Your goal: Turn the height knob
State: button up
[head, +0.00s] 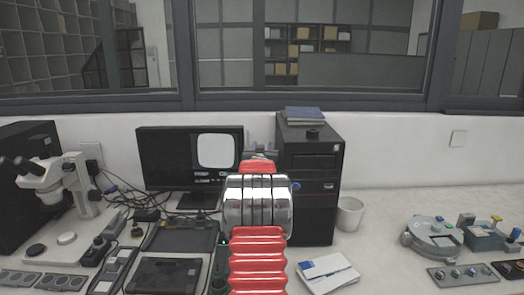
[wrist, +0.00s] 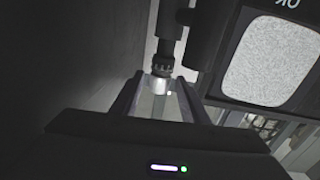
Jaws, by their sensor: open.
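In the wrist view my gripper (wrist: 160,94) is open, with one finger on each side of a narrow gap. A dark upright shaft with a ribbed collar (wrist: 162,71), which looks like the height knob, ends at this gap. A bright metal piece (wrist: 161,86) sits just below the collar, between the fingertips. I cannot tell whether the fingers touch it.
A black tower case (head: 311,190) with books (head: 305,114) on top stands right of my arm. A monitor (head: 165,160) stands left. A microscope (head: 55,180) and cables crowd the left bench.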

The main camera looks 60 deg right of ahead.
jog(key=shift+a, duration=0.15)
jog(key=v, duration=1.3)
jog(key=shift+a, duration=0.25)
jog(key=shift+s+f, duration=0.1)
